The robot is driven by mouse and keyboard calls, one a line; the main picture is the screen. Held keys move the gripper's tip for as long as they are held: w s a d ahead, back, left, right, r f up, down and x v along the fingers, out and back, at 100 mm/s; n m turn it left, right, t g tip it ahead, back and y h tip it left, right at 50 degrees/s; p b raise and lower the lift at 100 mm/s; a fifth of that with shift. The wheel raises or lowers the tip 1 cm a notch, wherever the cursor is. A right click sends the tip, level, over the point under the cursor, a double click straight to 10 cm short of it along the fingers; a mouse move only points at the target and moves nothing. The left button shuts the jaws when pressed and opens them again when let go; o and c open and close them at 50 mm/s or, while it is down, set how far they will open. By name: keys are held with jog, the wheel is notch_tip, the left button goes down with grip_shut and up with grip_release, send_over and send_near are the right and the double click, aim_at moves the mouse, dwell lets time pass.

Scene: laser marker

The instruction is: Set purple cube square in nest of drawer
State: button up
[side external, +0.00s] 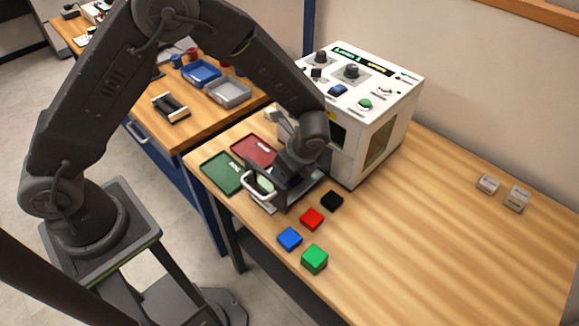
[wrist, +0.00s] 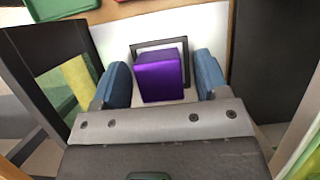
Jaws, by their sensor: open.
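The purple cube (wrist: 160,80) shows in the wrist view between the two blue fingers of my open gripper (wrist: 163,62), with a gap on each side. A dark square frame, the nest (wrist: 146,43), shows behind and to the right of the cube on the drawer's white floor (wrist: 215,35). The cube overlaps the frame's near part, so I cannot tell whether it sits fully inside or square. In the side view the drawer (side external: 262,187) is pulled out from the white machine, and my wrist hides the cube and nest.
The laser marker (side external: 365,110) stands behind the drawer. Red (side external: 253,150) and green (side external: 223,172) trays lie left of it. Black (side external: 332,201), red (side external: 311,219), blue (side external: 289,239) and green (side external: 314,259) blocks lie in front. The table's right side is mostly clear.

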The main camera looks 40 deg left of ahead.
jog(key=v, duration=1.2)
jog(key=shift+r, duration=0.2)
jog(key=s+a+r+n+t+h, duration=0.2)
jog(key=s+a+r+n, duration=0.3)
jog(key=s+r+n, duration=0.15)
jog(key=s+a+r+n+t+h, duration=0.1)
jog(key=s+a+r+n+h, duration=0.1)
jog(key=s+a+r+n, duration=0.5)
jog(key=s+r+n+t, duration=0.1)
jog(key=s+n+t, duration=0.1)
jog(key=s+n, duration=0.2)
jog(key=shift+s+d+r+t, duration=0.2)
jog(key=shift+s+r+t, duration=0.15)
jog(key=shift+s, duration=0.75)
jog(key=shift+n, duration=0.25)
